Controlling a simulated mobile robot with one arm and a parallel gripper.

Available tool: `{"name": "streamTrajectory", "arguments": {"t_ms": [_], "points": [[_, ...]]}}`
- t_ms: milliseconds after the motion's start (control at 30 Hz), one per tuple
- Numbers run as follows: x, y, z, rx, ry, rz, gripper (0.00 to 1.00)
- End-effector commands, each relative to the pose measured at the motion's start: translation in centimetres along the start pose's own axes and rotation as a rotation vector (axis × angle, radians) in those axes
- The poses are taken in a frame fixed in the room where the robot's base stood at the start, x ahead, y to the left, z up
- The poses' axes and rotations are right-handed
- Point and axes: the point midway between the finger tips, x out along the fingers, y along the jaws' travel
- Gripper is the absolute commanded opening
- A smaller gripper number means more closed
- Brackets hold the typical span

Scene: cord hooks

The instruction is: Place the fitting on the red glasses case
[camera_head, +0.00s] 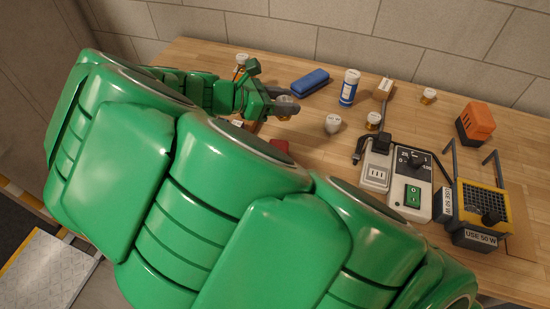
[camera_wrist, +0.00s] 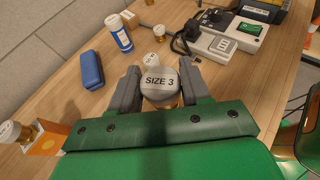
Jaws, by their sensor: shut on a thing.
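My gripper (camera_wrist: 160,90) is shut on a fitting (camera_wrist: 159,80) with a round grey-white top marked "SIZE 3" and a brass-coloured lower part. In the head view the gripper (camera_head: 284,107) is beyond my large green arm links, with the fitting's top (camera_head: 284,98) between its dark fingers. The fitting appears above the wooden table; its exact height cannot be told. A red thing, apparently the red glasses case (camera_head: 280,146), shows just below the gripper in the head view. My arm hides most of it. It does not show in the wrist view.
A blue case (camera_head: 310,81) and a blue-white bottle (camera_head: 349,87) stand behind the gripper. Several other fittings stand about, one (camera_head: 332,123) just right of the gripper. A grey switch box (camera_head: 410,180), orange block (camera_head: 475,123) and yellow-framed device (camera_head: 482,203) fill the right.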

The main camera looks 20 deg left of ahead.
Motion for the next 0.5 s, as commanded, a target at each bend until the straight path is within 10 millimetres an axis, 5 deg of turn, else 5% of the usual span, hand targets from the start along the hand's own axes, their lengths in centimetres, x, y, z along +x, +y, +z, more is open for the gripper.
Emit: {"name": "streamTrajectory", "arguments": {"t_ms": [333, 500], "points": [[-3.7, -3.1, -0.7, 0.023, 0.003, -0.053, 0.14], [-2.4, -3.0, -3.0, 0.021, -0.002, -0.055, 0.14]]}}
